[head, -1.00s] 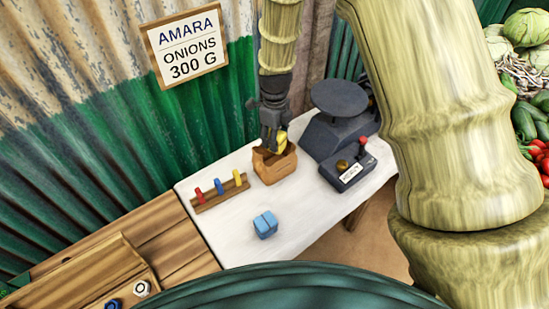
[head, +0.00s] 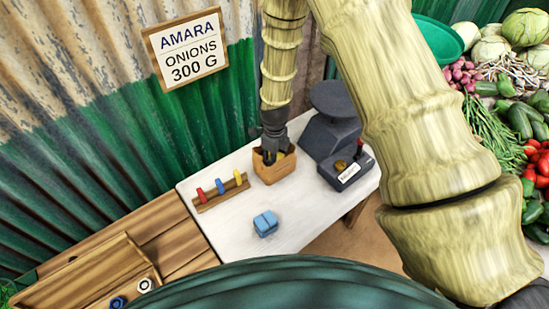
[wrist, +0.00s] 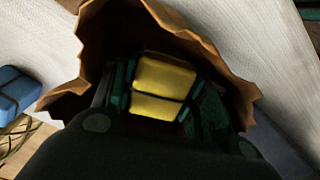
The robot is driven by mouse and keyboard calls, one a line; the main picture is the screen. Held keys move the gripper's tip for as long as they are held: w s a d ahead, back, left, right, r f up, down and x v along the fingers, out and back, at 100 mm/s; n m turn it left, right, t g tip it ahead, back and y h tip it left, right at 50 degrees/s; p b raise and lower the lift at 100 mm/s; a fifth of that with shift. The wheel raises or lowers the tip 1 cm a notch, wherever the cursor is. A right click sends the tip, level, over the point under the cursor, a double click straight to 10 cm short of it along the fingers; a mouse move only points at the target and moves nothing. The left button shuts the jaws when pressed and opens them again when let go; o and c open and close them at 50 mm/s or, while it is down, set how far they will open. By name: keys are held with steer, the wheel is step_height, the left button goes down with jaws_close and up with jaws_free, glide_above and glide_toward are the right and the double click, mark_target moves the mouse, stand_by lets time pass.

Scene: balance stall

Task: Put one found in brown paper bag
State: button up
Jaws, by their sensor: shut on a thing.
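The brown paper bag (head: 273,170) stands open on the white table. Its torn brown rim (wrist: 215,62) surrounds the view from my wrist. My gripper (head: 271,157) points down into the bag's mouth in the head view. It is shut on a yellow block with a dark band (wrist: 162,87), which sits between the fingers inside the bag's opening. Whether the block touches the bag's bottom is hidden.
A blue banded block (head: 265,223) lies on the white table (head: 300,215) in front of the bag. A wooden rack with red, blue and yellow pegs (head: 220,193) is left. A dark scale (head: 330,125) and a box with a red-knobbed lever (head: 347,170) stand right.

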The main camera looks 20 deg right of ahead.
steer(key=shift+f, duration=0.3)
steer(key=shift+f, duration=0.15)
steer(key=o, duration=1.2)
steer(key=shift+c, duration=0.2)
steer(key=shift+r+b, duration=1.6)
steer(key=shift+r, duration=4.55)
